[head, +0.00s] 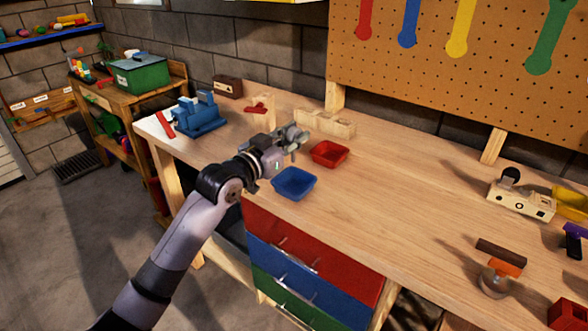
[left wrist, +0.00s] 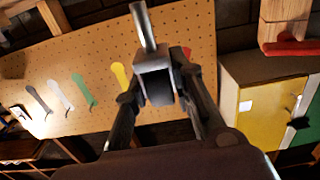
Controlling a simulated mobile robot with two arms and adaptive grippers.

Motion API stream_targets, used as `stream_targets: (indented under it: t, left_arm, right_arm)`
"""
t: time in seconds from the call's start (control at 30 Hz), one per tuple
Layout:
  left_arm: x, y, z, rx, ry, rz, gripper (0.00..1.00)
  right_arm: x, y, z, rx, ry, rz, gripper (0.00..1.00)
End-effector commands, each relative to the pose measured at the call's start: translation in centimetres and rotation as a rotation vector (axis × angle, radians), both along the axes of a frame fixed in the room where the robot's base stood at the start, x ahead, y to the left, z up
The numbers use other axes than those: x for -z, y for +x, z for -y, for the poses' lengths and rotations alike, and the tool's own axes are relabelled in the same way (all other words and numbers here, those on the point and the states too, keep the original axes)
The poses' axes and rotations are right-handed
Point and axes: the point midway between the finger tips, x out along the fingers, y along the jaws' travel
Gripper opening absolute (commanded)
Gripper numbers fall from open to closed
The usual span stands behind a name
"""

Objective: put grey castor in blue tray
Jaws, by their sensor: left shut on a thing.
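The grey castor (left wrist: 155,75) shows in the left wrist view as a metal fork with a stem. My left gripper (left wrist: 158,92) is shut on it, with one finger on each side. In the head view my left gripper (head: 294,139) reaches in over the workbench, above and behind the blue tray (head: 295,184). The castor is small and partly hidden by the fingers there. The blue tray is empty and sits near the bench's front edge. My right gripper is not in view.
A red tray (head: 329,153) sits right beside the blue one. A wooden rack (head: 325,123) stands behind them. A blue vise (head: 200,118) is at the left end of the workbench (head: 400,200). A wooden toy (head: 520,199) stands far right; the bench between is mostly clear.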

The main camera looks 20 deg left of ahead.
Motion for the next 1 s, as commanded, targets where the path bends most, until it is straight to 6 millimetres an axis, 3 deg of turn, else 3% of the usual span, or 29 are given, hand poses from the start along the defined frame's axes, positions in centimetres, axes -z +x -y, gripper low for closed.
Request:
stream_targets:
  t: [0.1,0.37,0.57,1.0]
  left_arm:
    - [2.7,0.0,0.0,0.001,-0.001,-0.003,0.0]
    - [5.2,0.0,0.0,0.001,-0.001,0.001,0.0]
    - [8.1,0.0,0.0,0.0,0.0,-0.001,0.0]
    - [8.9,0.0,0.0,0.0,-0.001,0.002,0.0]
  right_arm:
    - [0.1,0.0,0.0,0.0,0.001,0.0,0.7]
    - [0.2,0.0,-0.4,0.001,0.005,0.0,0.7]
    - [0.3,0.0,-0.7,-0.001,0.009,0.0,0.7]
    - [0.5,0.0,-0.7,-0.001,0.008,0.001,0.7]
